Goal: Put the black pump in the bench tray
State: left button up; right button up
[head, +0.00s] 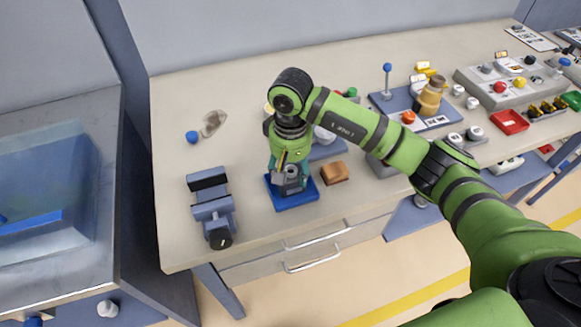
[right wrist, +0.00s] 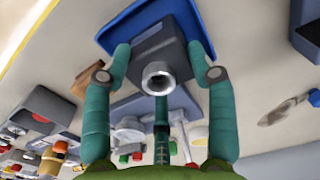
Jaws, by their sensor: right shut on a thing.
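The black pump (right wrist: 165,48) is a dark block with a round metal spout, held between the teal fingers of my right gripper (right wrist: 160,60) in the right wrist view. In the head view the right gripper (head: 284,170) points down over the blue bench tray (head: 300,203), largely covering the pump (head: 292,186). The tray also shows behind the pump in the right wrist view (right wrist: 115,32). The pump is within the tray's outline; whether it touches the tray floor I cannot tell. My left gripper is not in view.
A blue-grey vise (head: 212,208) stands left of the tray, and a brown block (head: 335,173) lies close on its right. A blue-capped thing (head: 192,137) is behind.

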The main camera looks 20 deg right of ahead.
aim_at(291, 172)
jog(key=shift+f+b, duration=0.2)
jog(key=shift+b, duration=0.1)
jog(key=o, duration=1.3)
jog(key=shift+r, duration=0.1)
jog(key=shift+o, duration=0.2)
jog(key=shift+r+p, duration=0.15)
jog(key=shift+p, duration=0.2)
jog(key=shift+r, duration=0.3)
notch_tip(291, 172, up, 11)
jog(key=b, duration=0.3)
jog(key=shift+r, duration=0.2)
